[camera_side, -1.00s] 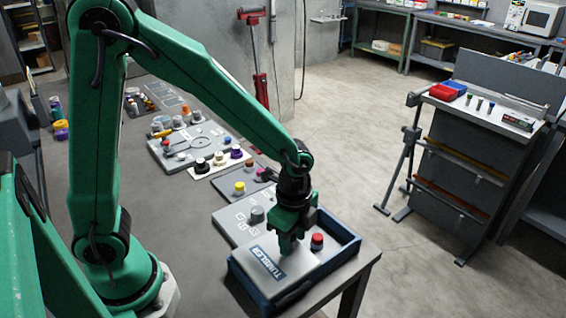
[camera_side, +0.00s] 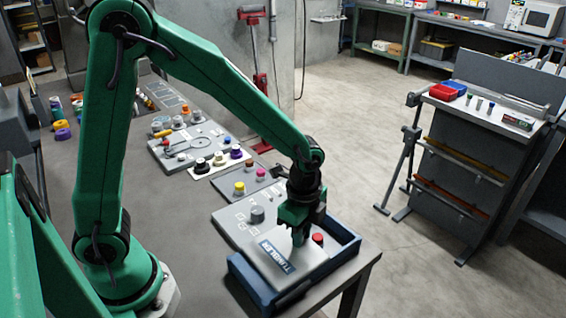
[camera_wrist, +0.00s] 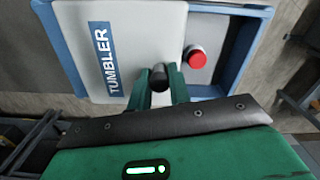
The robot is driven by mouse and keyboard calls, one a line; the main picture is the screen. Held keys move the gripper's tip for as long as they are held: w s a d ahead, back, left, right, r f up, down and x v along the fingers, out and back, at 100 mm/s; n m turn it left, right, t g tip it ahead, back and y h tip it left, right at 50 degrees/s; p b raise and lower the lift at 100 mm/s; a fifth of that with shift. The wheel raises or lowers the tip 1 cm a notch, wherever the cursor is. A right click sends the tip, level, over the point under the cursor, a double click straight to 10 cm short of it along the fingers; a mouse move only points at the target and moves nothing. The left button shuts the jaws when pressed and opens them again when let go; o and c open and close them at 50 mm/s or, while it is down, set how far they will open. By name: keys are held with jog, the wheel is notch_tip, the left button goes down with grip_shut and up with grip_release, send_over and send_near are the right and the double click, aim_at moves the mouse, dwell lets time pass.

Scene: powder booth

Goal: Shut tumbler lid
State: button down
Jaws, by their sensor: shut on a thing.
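The pale grey tumbler lid (camera_side: 300,262), with a blue TUMBLER label, lies over the blue-walled tumbler box (camera_side: 348,246) at the table's front corner. In the wrist view the lid (camera_wrist: 145,35) covers the left and middle of the box (camera_wrist: 236,72); a strip at the right is uncovered. My gripper (camera_side: 298,240) is above the lid, fingers down. In the wrist view my gripper (camera_wrist: 159,88) is shut on the dark lid knob (camera_wrist: 158,72). A red button (camera_wrist: 196,58) is just right of the lid edge; it also shows in the side view (camera_side: 318,238).
A grey panel with a knob (camera_side: 256,214) adjoins the box at the back left. More panels with coloured buttons (camera_side: 203,163) line the table behind. A stand with red and blue bins (camera_side: 446,90) is off to the right, across open floor.

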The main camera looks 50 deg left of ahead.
jog(key=w, duration=1)
jog(key=shift+w+d+r, duration=0.1)
jog(key=shift+w, duration=0.3)
jog(key=c, duration=1.3)
grip_release()
jog(key=shift+s, duration=0.1)
jog(key=shift+r, duration=0.1)
notch_tip(320, 180, up, 8)
jog(key=shift+f, duration=0.2)
